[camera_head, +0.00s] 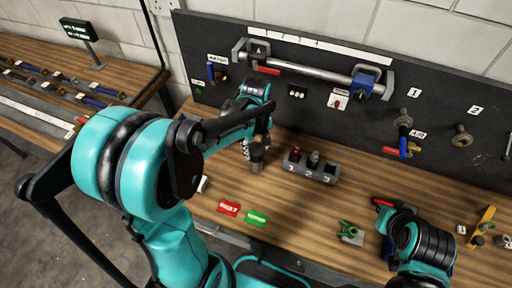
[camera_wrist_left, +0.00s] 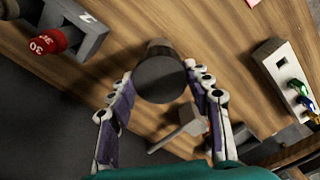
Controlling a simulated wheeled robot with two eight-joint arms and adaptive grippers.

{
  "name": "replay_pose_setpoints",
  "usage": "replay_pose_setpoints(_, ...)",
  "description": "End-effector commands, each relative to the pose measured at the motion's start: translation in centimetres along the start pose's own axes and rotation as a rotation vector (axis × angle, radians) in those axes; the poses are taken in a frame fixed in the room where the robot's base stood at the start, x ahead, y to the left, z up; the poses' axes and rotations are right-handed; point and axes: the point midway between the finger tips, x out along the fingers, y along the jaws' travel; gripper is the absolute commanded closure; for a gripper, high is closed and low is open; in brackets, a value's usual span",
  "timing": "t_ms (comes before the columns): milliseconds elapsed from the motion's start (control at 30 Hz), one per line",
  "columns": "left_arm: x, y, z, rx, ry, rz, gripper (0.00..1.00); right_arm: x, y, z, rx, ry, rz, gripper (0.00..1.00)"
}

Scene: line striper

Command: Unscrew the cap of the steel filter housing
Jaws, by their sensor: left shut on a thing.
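The steel filter housing (camera_head: 256,167) stands upright on the wooden bench, below my left gripper (camera_head: 248,149). In the left wrist view its round dark grey cap (camera_wrist_left: 160,80) sits between the two fingers of the left gripper (camera_wrist_left: 157,88), with the side of the housing (camera_wrist_left: 160,47) showing just behind it. The left gripper is shut on the cap, one finger on each side. My right arm is at the lower right of the head view; its fingers cannot be made out.
A grey numbered block (camera_head: 312,168) with a red-topped piece stands right of the housing. Red (camera_head: 228,208) and green (camera_head: 257,218) labels lie in front. A dark panel (camera_head: 300,100) with a steel pipe rises behind. A green item (camera_head: 348,231) lies near my right arm.

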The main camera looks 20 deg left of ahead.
Motion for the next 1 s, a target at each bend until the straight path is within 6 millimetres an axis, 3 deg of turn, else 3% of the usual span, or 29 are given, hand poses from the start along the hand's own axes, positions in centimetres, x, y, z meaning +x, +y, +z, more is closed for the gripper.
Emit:
replay_pose_setpoints(200, 0.01, -0.02, 0.02, -0.241, 0.000, 0.000, 0.85, 0.11, 0.00, 0.08, 0.000, 0.000, 0.000, 1.00)
replay_pose_setpoints(433, -0.01, -0.02, 0.02, -0.259, 0.000, 0.000, 0.85, 0.10, 0.00, 0.07, 0.000, 0.000, 0.000, 1.00)
replay_pose_setpoints(467, -0.01, -0.01, 0.02, -0.259, 0.000, 0.000, 0.48, 0.10, 0.00, 0.07, 0.000, 0.000, 0.000, 1.00)
replay_pose_setpoints(533, -0.01, -0.01, 0.02, -0.258, 0.000, 0.000, 0.29, 0.10, 0.00, 0.07, 0.000, 0.000, 0.000, 1.00)
replay_pose_setpoints(567, -0.01, -0.01, 0.02, -0.258, 0.000, 0.000, 0.26, 0.10, 0.00, 0.07, 0.000, 0.000, 0.000, 1.00)
replay_pose_setpoints(1000, -0.01, 0.00, 0.00, -0.257, 0.000, 0.000, 0.31, 0.10, 0.00, 0.07, 0.000, 0.000, 0.000, 1.00)
